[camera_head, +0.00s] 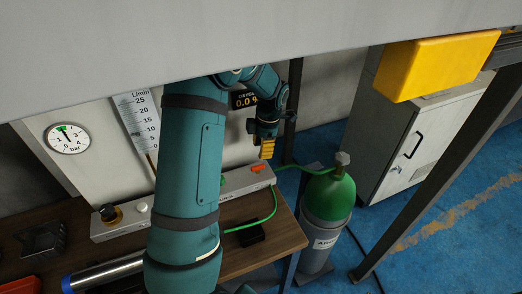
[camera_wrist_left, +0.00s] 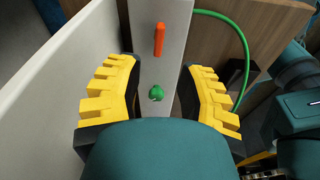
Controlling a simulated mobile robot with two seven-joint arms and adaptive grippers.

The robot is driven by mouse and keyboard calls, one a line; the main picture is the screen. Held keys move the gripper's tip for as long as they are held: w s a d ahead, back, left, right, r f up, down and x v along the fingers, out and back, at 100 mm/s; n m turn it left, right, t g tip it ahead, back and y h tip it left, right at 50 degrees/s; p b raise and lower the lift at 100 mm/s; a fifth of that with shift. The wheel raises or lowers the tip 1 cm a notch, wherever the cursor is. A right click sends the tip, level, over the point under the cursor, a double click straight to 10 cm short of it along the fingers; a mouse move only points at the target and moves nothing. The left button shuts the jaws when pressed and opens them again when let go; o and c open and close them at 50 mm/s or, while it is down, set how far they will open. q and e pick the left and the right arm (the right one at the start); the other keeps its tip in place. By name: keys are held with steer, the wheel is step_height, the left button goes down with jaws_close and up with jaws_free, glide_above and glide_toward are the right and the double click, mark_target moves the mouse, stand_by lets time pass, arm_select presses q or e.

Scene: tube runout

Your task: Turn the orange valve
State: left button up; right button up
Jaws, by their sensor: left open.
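The orange valve (camera_head: 261,167) is a small orange lever on the right end of a light grey bar on the bench. In the left wrist view the orange lever (camera_wrist_left: 159,40) points lengthwise along the bar, beyond the fingertips. My left gripper (camera_head: 267,149) is above the bar's right end, close to the valve in the picture. In the left wrist view its yellow ridged fingers (camera_wrist_left: 160,72) are spread wide with nothing between them but the bar behind. The lever appears apart from both fingers. My right gripper is not in view.
A green fitting (camera_wrist_left: 156,93) sits on the bar. A green hose (camera_wrist_left: 247,50) curves beside it. A green-topped gas cylinder (camera_head: 328,196) stands right of the bench (camera_head: 285,238). A panel with a gauge (camera_head: 68,138) rises behind. A yellow block (camera_head: 436,68) is at upper right.

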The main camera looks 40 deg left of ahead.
mark_target(258, 166)
arm_select(q)
steer(key=shift+s+a+f+b, duration=0.1)
steer(key=shift+a+f+b, duration=0.05)
steer(key=shift+f+b, duration=0.15)
steer(key=f+b, duration=0.1)
steer(key=f, duration=0.1)
steer(key=f+b, duration=0.3)
steer(key=f, duration=0.1)
steer(key=shift+s+a+f+b, duration=0.2)
steer(key=shift+s+a+b, duration=0.05)
steer(key=shift+s+b, duration=0.15)
steer(key=shift+f, duration=0.35)
jaws_close()
